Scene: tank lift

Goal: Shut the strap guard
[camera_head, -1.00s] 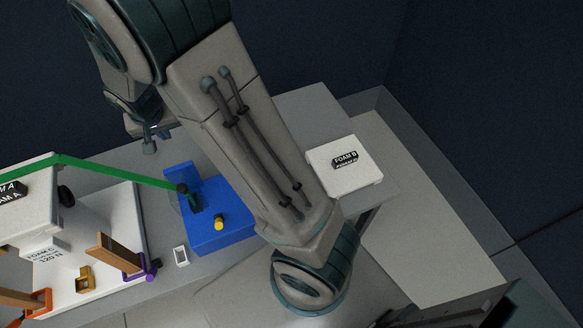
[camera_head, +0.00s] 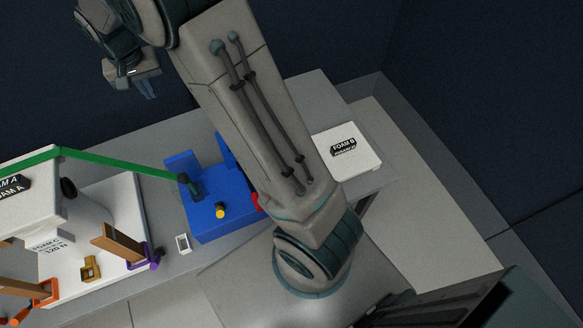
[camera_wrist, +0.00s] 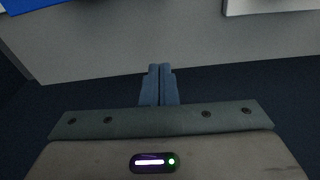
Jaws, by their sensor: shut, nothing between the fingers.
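The green strap (camera_head: 115,163) runs from the foam A unit down to a dark fitting (camera_head: 190,188) on the blue housing (camera_head: 207,232). The housing has an upright blue plate (camera_head: 182,163) at its back left. A second blue plate (camera_head: 226,150) stands beside my arm, which partly hides it. I cannot tell for sure which part is the strap guard. A yellow knob (camera_head: 221,210) is on the housing. My gripper (camera_head: 149,96) is shut and empty, behind and above the housing. Its closed fingers also show in the wrist view (camera_wrist: 160,68), touching nothing.
The white foam B block (camera_head: 348,158) sits at the right of the grey bench. At left are the white foam A unit (camera_head: 25,205), a brown block in a purple clamp (camera_head: 152,256) and an orange clamp (camera_head: 42,291). A small white frame (camera_head: 183,243) lies before the housing.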

